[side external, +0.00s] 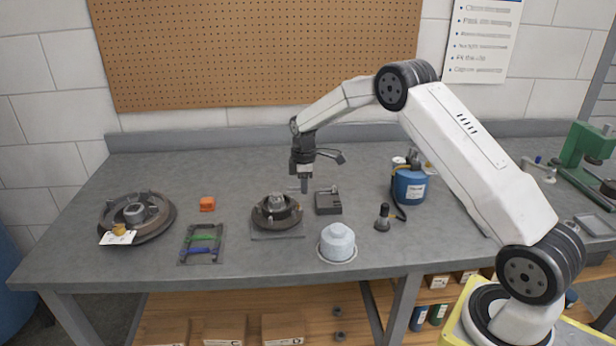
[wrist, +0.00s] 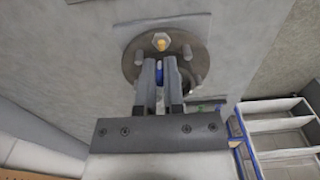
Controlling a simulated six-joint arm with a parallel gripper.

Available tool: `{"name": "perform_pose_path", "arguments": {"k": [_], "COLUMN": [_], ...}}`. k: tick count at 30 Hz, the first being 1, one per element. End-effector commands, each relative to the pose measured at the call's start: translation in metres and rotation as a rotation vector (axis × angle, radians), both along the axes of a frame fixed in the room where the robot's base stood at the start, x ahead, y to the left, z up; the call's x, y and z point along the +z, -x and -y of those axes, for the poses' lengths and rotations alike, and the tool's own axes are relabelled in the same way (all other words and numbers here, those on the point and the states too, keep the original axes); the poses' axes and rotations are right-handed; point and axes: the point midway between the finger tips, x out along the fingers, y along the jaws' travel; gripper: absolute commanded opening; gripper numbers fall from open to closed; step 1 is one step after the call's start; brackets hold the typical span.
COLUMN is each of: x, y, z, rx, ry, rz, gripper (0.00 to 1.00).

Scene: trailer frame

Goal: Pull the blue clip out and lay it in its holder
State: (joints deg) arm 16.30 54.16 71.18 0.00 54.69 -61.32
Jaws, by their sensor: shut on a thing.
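My gripper (side external: 304,188) points down just behind and to the right of the middle hub (side external: 277,211) in the side view. In the wrist view, my gripper (wrist: 160,66) has its two fingers close together in front of the round hub (wrist: 134,60). A small piece of blue, the clip (wrist: 158,74), shows between the fingers; most of it is hidden. I cannot tell whether it is clear of the hub. The holder (side external: 183,243) is a dark flat frame left of the hub, with a green bar and a blue bar across it.
A larger hub (side external: 150,222) with a tag lies at the far left. An orange block (side external: 207,204) sits behind the holder. A dark grey box (side external: 328,204), a pale domed container (side external: 338,241) and a blue can (side external: 409,186) stand to the right. Bare bench lies between holder and middle hub.

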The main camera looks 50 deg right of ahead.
Motion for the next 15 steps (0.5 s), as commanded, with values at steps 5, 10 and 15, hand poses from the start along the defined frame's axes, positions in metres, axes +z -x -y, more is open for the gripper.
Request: {"name": "perform_pose_path", "arguments": {"k": [5, 10, 15], "x": [0.007, 0.013, 0.019], "y": [0.0, 0.0, 0.0], "z": [0.0, 0.0, 0.0], "rx": [0.0, 0.0, 0.0], "ry": [0.0, 0.001, 0.001], "rz": [0.001, 0.002, 0.001], "gripper": [0.0, 0.0, 0.0]}}
